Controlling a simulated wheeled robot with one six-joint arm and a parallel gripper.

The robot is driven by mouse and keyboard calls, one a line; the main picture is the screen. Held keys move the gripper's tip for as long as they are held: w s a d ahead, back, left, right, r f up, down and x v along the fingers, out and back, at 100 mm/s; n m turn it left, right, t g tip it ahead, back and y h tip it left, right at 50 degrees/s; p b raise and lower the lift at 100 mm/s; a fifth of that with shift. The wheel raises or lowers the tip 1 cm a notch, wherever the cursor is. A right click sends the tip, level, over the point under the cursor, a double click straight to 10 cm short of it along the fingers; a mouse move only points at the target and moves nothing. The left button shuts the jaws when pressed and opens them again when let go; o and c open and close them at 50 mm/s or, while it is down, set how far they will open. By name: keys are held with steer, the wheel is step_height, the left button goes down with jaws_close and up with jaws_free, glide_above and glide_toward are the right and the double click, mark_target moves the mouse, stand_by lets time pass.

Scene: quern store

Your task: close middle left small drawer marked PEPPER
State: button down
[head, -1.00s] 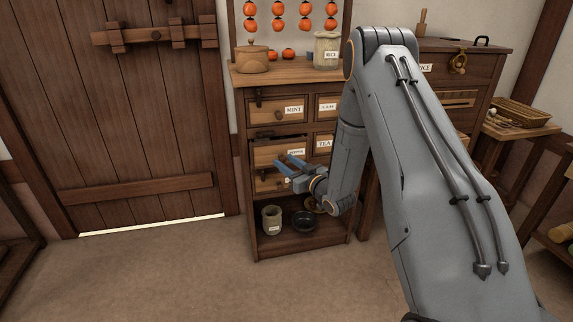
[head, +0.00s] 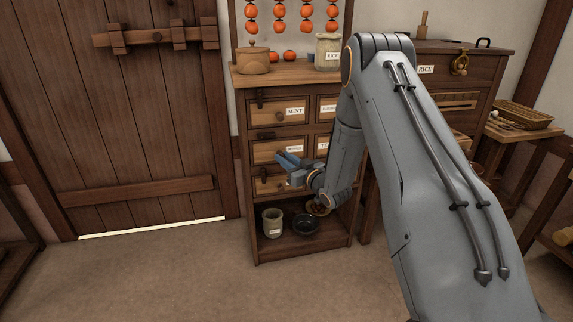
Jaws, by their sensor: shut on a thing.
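The middle left small drawer (head: 263,154) is in the wooden cabinet, below the MINT drawer. Its white label (head: 294,149) is small and blurred and partly beside my fingers. Its front looks flush, or nearly flush, with the drawers around it, with no open top showing. My gripper (head: 282,156) has blue fingers and is at the middle of this drawer front. It is shut on the drawer's knob, which the fingers hide.
The MINT drawer (head: 268,113) is above and another drawer (head: 263,186) below. A labelled jar (head: 272,223) and a dark bowl (head: 305,223) stand on the bottom shelf. The floor in front is clear.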

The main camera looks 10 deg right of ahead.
steer(key=shift+w+r, duration=0.1)
steer(key=shift+w, duration=0.05)
steer(key=c, duration=1.6)
jaws_free()
steer(key=shift+w, duration=0.1)
steer(key=p+v, duration=0.1)
steer(key=v, duration=0.7)
steer(key=shift+a, duration=0.1)
steer(key=shift+w, duration=0.1)
